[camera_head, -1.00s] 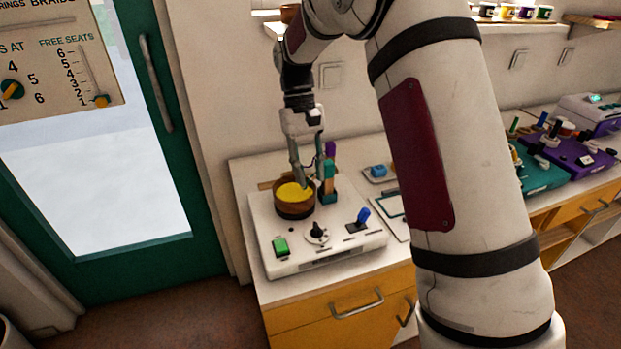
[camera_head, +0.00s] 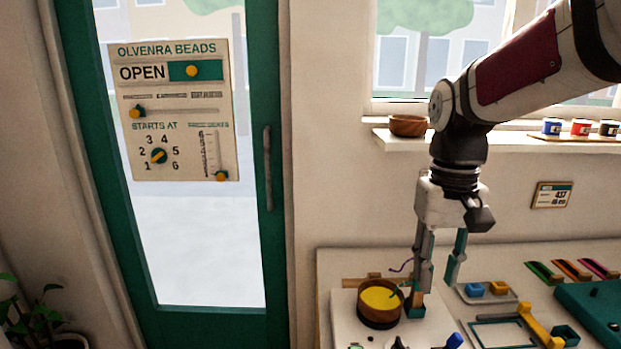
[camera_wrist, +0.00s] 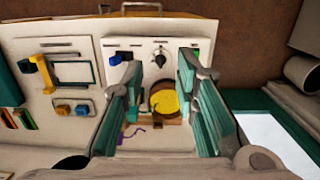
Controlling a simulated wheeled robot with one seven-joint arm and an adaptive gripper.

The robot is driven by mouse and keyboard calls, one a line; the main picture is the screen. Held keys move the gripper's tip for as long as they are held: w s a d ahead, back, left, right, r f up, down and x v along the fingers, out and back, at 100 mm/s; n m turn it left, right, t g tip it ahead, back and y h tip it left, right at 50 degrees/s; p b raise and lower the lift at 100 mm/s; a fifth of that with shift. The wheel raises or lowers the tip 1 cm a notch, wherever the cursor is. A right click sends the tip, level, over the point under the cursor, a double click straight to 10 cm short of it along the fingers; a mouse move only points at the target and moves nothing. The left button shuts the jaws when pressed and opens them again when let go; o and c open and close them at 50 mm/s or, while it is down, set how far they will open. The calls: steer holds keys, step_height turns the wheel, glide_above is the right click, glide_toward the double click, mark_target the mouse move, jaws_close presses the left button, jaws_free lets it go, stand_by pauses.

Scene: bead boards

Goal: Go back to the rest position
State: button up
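My gripper (camera_head: 434,290) hangs down over the back of the white counter, its two teal-padded fingers spread apart with nothing between them. In the wrist view my gripper (camera_wrist: 160,80) is also open, with the brown bowl of yellow contents (camera_wrist: 163,103) showing in the gap beyond the fingers. In the head view the bowl (camera_head: 379,318) stands on a white board, left of and below the fingers. A teal block (camera_head: 416,309) lies behind the left finger, partly hidden by it. A thin purple cord (camera_head: 401,267) shows beside that finger.
A green-framed door (camera_head: 273,230) with a sign board (camera_head: 183,165) stands at left. A window shelf (camera_head: 440,147) carries a wooden bowl (camera_head: 408,125) and several small pots. A tray with blocks (camera_head: 487,295) and a yellow-handled tool (camera_head: 540,327) lie right of the gripper.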

steer(key=s+r+t+p, duration=0.1)
steer(key=s+t, duration=0.3)
steer(key=s, duration=1.3)
steer(key=shift+s+t, duration=0.4)
